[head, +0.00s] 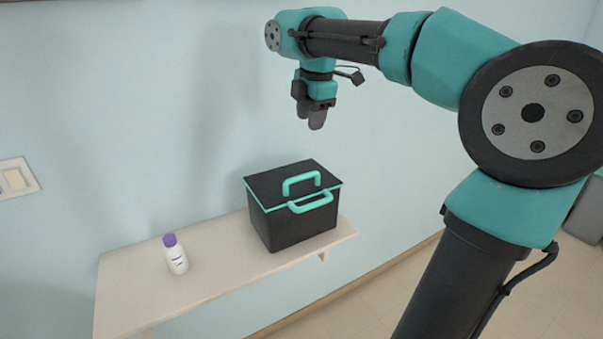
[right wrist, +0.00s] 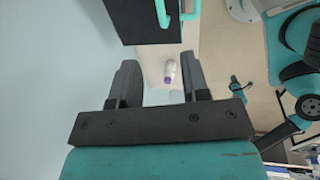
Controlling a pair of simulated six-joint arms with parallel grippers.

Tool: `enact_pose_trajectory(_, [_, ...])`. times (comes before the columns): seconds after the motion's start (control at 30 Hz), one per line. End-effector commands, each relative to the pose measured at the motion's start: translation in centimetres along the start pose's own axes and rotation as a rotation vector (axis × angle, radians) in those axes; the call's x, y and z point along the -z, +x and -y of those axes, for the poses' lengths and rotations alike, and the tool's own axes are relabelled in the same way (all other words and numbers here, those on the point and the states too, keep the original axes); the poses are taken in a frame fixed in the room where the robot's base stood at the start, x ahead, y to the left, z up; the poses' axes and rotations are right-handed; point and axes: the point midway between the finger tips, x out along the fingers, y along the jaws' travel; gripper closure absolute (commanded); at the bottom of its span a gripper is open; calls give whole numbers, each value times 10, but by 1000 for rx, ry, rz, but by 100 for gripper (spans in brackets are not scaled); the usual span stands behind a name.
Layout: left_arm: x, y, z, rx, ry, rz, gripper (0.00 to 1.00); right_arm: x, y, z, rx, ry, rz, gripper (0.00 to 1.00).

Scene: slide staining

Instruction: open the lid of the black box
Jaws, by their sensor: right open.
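The black box (head: 292,228) stands on the right part of a pale shelf. Its black lid (head: 270,183) is shut and has a teal rim, a teal handle (head: 301,180) on top and a teal front handle (head: 313,202). In the right wrist view the box (right wrist: 142,22) is at the top, cut off by the edge, with part of the teal handle visible. My right gripper (head: 308,118) hangs above the box, well clear of the lid, pointing down. In the right wrist view its two fingers (right wrist: 157,85) are apart with nothing held between them.
A white bottle with a purple cap (head: 176,258) stands on the shelf (head: 215,270) left of the box. The wall is close behind the shelf. A light switch (head: 17,179) is at the far left.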

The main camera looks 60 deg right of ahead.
Motion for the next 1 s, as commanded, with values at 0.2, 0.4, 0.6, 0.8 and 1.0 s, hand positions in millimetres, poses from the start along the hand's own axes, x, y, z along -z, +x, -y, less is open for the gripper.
enact_pose_trajectory(0.2, [0,0,0,0,0,0,100,0,17,0,3,-1,0,58])
enact_pose_trajectory(0.4, [0,0,0,0,0,0,100,0,48,0,4,-1,1,58])
enact_pose_trajectory(0.6, [0,0,0,0,0,0,100,0,82,0,4,-1,1,58])
enact_pose_trajectory(0.8, [0,0,0,0,0,0,100,0,116,0,3,0,1,58])
enact_pose_trajectory(1.0, [0,0,0,0,0,0,100,0,149,0,3,0,0,58])
